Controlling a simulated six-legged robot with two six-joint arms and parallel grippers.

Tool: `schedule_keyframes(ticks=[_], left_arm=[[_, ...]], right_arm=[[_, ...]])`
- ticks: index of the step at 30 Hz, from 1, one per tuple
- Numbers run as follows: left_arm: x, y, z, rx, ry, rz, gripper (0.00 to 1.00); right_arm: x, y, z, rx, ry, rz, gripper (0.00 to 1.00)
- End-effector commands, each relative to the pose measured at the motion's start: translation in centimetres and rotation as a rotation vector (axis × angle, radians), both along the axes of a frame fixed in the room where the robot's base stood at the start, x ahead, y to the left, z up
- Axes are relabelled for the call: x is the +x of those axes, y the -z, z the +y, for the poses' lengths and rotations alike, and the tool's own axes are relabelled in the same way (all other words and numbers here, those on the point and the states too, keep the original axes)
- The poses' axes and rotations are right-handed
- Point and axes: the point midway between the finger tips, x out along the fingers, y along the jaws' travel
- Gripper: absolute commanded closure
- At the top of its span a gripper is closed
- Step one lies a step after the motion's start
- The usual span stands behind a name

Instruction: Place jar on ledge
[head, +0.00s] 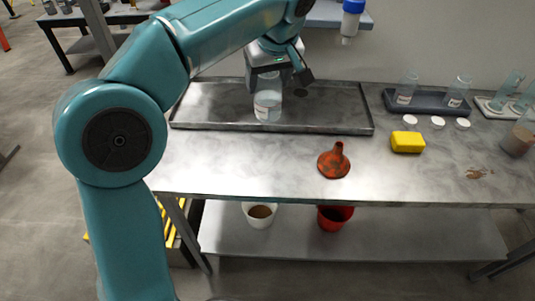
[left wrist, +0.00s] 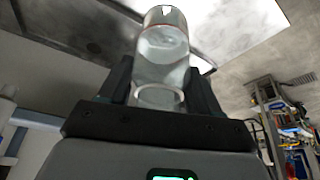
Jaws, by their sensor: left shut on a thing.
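A clear glass jar (head: 267,106) with a pale label is upright at the left part of the metal tray. My left gripper (head: 278,78) comes down from above and is shut on the jar's upper part. In the left wrist view the jar (left wrist: 163,45) sits between the two dark fingers of the gripper (left wrist: 163,78). I cannot tell whether the jar's base touches the tray. A blue-grey ledge (head: 325,14) juts from the wall at the top, partly hidden by my arm. My right gripper is not in view.
The shallow tray (head: 340,128) lies on a metal bench. A blue-capped bottle (head: 350,22) is at the ledge's right end. A red funnel (head: 334,162), yellow block (head: 407,142), white lids (head: 437,122) and a dark rack (head: 430,104) with glass jars stand on the bench.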

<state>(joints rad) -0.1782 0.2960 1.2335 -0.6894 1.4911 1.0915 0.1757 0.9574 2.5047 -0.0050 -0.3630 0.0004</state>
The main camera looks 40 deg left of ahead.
Motion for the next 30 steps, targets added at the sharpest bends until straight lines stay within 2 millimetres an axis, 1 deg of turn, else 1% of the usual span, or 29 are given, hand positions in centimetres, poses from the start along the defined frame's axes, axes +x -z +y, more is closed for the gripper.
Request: schedule_keyframes(ticks=[1, 3, 9, 12, 19, 24, 27, 30], left_arm=[[0.0, 1.9, 0.1, 0.001, 0.000, 0.003, 0.78], [0.0, 4.0, 0.1, 0.001, 0.000, 0.005, 0.78], [0.0, 9.3, 0.1, 0.000, -0.001, 0.003, 0.78], [0.0, 11.2, 0.1, 0.000, -0.001, 0.002, 0.78], [-0.1, 13.5, 0.0, 0.000, -0.001, 0.000, 0.78], [-0.3, 16.2, -0.1, 0.000, 0.000, 0.001, 0.78], [-0.3, 17.0, -0.1, 0.000, -0.001, 0.000, 0.78], [-0.2, 17.1, -0.1, -0.001, -0.001, -0.003, 0.78]], right_arm=[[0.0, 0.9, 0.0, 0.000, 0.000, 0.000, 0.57], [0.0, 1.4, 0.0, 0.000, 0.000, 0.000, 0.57], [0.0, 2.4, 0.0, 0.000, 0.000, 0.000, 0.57], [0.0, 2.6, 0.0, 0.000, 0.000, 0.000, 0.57], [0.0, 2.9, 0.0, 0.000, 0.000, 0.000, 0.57], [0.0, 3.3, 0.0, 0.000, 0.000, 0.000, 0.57], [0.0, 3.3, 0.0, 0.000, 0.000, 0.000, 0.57], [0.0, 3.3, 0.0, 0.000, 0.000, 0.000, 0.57]])
